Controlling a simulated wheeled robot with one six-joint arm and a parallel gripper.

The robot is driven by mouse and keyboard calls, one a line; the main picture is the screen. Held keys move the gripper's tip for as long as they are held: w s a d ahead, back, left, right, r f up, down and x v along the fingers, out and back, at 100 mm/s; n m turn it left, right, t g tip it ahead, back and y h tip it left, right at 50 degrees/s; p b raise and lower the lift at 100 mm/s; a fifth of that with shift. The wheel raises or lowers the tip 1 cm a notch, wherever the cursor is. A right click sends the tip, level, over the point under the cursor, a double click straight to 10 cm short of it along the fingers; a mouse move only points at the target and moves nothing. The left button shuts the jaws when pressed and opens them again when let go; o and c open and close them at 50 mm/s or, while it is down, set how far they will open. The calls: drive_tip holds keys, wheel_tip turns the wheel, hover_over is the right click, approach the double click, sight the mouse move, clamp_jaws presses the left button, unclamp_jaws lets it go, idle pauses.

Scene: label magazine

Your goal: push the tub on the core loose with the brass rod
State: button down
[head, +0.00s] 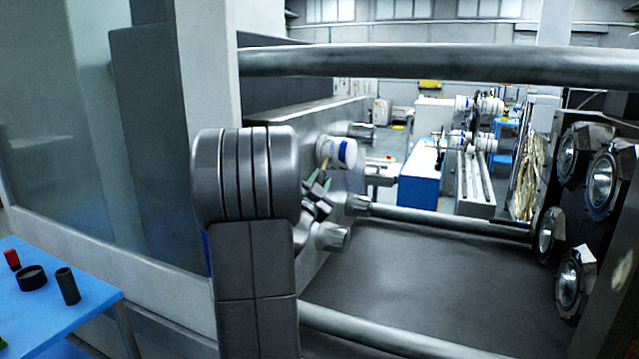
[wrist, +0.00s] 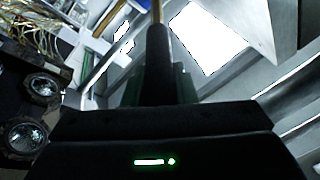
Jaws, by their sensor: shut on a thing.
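The white tub (head: 343,153) with a blue band sits on a core on the grey upright plate, in the middle of the head view. My gripper (head: 318,190) is just below it and shut on the brass rod (head: 323,168). The rod's brass end points up toward the tub; whether it touches the tub I cannot tell. In the wrist view the brass rod (wrist: 157,12) rises from a dark handle (wrist: 158,55) between my fingers. The tub is not distinguishable in the wrist view. The core under the tub is hidden by it.
Bare cores (head: 332,237) stick out of the same plate around the tub. Thick tie bars (head: 430,66) cross above and below. A facing plate with several round cavities (head: 600,180) stands at right. A blue table (head: 60,300) with small dark parts is at lower left.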

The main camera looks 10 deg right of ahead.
drive_tip(key=shift+w+d+r, duration=0.1)
drive_tip(key=shift+w+d, duration=0.05)
drive_tip(key=shift+w, duration=0.35)
drive_tip(key=shift+s, duration=0.1)
idle(0.7)
drive_tip(key=s+a+b, duration=0.2)
drive_tip(key=s+b, duration=0.1)
drive_tip(key=s, duration=0.5)
drive_tip(key=shift+s+a, duration=0.2)
drive_tip(key=shift+a, duration=0.1)
idle(0.5)
